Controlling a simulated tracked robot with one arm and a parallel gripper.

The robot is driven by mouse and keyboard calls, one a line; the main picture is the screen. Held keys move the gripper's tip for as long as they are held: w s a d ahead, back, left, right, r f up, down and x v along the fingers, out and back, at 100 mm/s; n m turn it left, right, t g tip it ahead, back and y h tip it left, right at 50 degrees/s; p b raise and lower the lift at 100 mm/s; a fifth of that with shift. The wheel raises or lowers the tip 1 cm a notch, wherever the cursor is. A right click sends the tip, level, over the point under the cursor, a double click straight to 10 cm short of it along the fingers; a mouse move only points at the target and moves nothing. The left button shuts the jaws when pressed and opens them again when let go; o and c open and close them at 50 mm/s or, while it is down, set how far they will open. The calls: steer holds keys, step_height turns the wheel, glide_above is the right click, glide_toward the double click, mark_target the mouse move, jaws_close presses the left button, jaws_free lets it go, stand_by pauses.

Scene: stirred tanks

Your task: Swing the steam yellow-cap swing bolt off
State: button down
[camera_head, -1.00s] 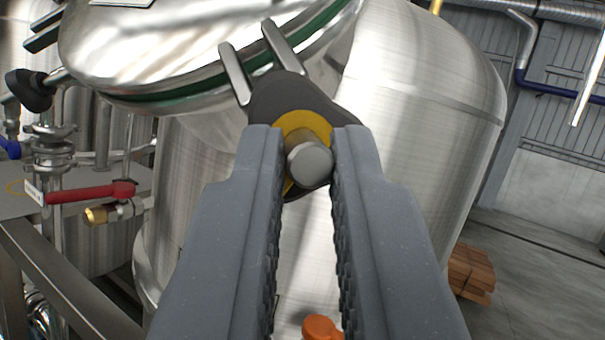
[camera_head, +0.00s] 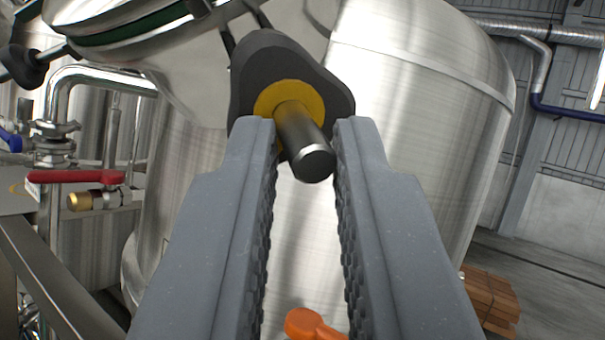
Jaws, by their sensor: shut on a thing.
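The yellow-cap swing bolt is a dark three-lobed knob (camera_head: 250,85) with a yellow ring (camera_head: 272,95) and a dark metal stud (camera_head: 306,148) with a bright end. The stud points toward me and tilts down to the right. My gripper (camera_head: 304,132) is shut on the swing bolt, with a ribbed grey finger on each side of it. The knob sits just below the rim of the steel lid (camera_head: 170,8), over the ends of the lid's lugs. Its far side is hidden.
A tall steel tank (camera_head: 410,110) fills the space behind. A red valve handle (camera_head: 75,177) and pipes stand at the left. An orange part (camera_head: 310,322) shows low between my fingers. Brown blocks (camera_head: 490,295) lie on the floor at the right.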

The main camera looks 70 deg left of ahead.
steer(key=shift+w+a+f+b, duration=0.35)
steer(key=shift+w+f, duration=0.15)
steer(key=shift+w, duration=0.15)
steer(key=shift+w+a+f+b, duration=0.25)
steer(key=shift+w+f+b, duration=0.15)
steer(key=shift+w, duration=0.2)
steer(key=shift+a, duration=0.2)
steer(key=c, duration=1.5)
jaws_free()
steer(key=shift+a+f, duration=0.1)
steer(key=shift+a, duration=0.1)
steer(key=shift+f, duration=0.1)
steer(key=shift+w+d, duration=0.1)
steer(key=shift+d, duration=0.05)
